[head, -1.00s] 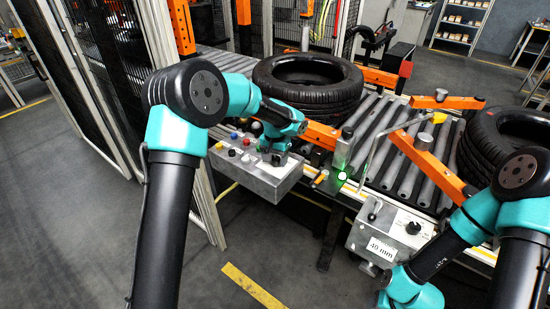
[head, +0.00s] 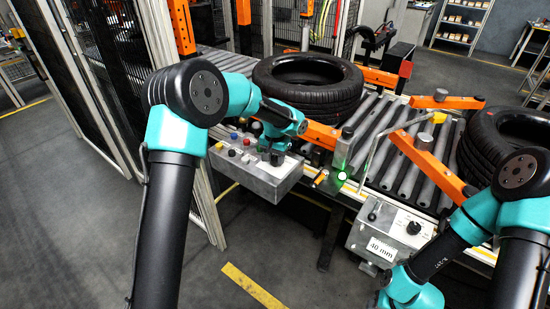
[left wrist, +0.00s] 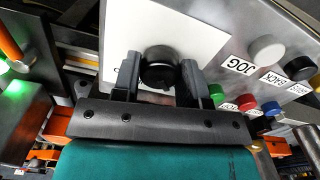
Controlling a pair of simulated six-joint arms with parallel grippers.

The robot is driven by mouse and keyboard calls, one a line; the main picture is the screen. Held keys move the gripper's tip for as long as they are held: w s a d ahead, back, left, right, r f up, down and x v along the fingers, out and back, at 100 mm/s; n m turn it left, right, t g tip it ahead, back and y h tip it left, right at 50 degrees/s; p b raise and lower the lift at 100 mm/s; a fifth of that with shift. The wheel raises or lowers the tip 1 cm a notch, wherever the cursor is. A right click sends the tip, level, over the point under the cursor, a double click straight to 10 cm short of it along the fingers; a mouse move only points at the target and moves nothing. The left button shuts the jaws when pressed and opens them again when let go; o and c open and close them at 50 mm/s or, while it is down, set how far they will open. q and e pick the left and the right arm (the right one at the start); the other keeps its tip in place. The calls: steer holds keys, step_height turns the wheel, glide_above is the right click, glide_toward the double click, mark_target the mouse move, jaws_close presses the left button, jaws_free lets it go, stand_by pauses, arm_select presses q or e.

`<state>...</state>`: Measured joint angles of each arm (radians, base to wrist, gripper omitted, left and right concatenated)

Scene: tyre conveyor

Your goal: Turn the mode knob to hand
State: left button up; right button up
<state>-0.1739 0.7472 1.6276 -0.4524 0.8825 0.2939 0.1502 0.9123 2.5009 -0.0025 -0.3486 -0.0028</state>
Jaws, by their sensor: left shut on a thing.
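The mode knob (left wrist: 158,66) is a round black knob on a white plate (left wrist: 190,32) of the grey control box (head: 270,185). My left gripper (head: 271,156) is over the right part of that box's top in the head view. In the left wrist view its two dark fingers stand on either side of the knob and are shut on it. The plate's lettering is mostly hidden behind a finger, so I cannot read the knob's setting. In the head view the gripper hides the knob. My right gripper is outside the picture.
Beside the knob are green, red and blue buttons, a white button (left wrist: 266,50) labelled JOG and a black one. A second box (head: 385,232) marked 40 mm stands to the right. A tyre (head: 308,85) lies on the roller conveyor (head: 385,140) behind.

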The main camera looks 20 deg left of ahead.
mark_target(275, 158)
arm_select(q)
steer(key=shift+m, duration=0.3)
steer(key=m, duration=0.3)
steer(key=shift+m, duration=0.3)
steer(key=m, duration=0.4)
steer(key=shift+m, duration=0.3)
steer(key=o, duration=0.9)
steer(key=shift+r, duration=0.1)
step_height(275, 158, up, 17)
steer(key=shift+r, duration=0.1)
stand_by(0.3)
